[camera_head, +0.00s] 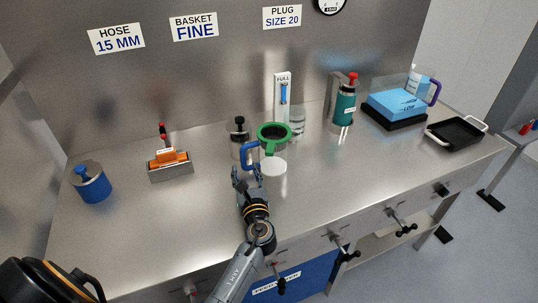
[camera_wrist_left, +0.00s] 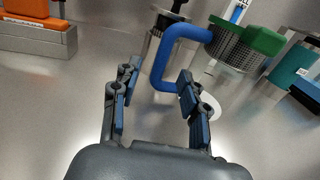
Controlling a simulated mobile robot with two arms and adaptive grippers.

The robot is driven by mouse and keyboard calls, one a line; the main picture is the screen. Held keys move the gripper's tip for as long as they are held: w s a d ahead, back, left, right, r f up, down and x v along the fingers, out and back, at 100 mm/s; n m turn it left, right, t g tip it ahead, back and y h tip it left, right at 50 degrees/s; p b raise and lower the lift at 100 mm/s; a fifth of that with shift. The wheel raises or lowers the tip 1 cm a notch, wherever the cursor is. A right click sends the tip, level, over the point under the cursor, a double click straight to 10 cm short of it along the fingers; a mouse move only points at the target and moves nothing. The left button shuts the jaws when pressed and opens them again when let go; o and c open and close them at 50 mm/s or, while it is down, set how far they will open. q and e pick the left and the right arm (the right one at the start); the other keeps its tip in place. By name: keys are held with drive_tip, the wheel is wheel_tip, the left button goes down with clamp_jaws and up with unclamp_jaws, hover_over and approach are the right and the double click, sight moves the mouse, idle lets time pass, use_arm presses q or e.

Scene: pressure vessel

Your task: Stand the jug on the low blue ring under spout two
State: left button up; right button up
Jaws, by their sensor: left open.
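A clear vessel with a purple handle (camera_head: 436,92), which looks like the jug, is at the back right. It stands at or behind a blue block marked LOW (camera_head: 401,103); which of the two I cannot tell. I cannot make out a separate low blue ring or a spout marked two. My left gripper (camera_head: 247,176) is open and empty, in front of a metal mesh basket with a green rim (camera_head: 274,127) and blue handle (camera_head: 245,155). In the left wrist view the blue handle (camera_wrist_left: 160,66) shows between and beyond the open fingers (camera_wrist_left: 157,80).
A white disc (camera_head: 273,166) lies below the basket. A dark-topped pot (camera_head: 239,138), a teal bottle (camera_head: 344,105), a black tray (camera_head: 456,133), an orange block in a grey holder (camera_head: 170,163) and a blue pot (camera_head: 91,184) stand on the counter. Its front right is clear.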

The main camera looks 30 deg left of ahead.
sight(244, 162)
use_arm(q)
drive_tip(key=p+x, duration=0.1)
drive_tip(key=x, duration=0.4)
drive_tip(key=shift+w+a+f, duration=0.1)
drive_tip(key=shift+w+a, duration=0.1)
drive_tip(key=shift+w, duration=0.15)
clamp_jaws()
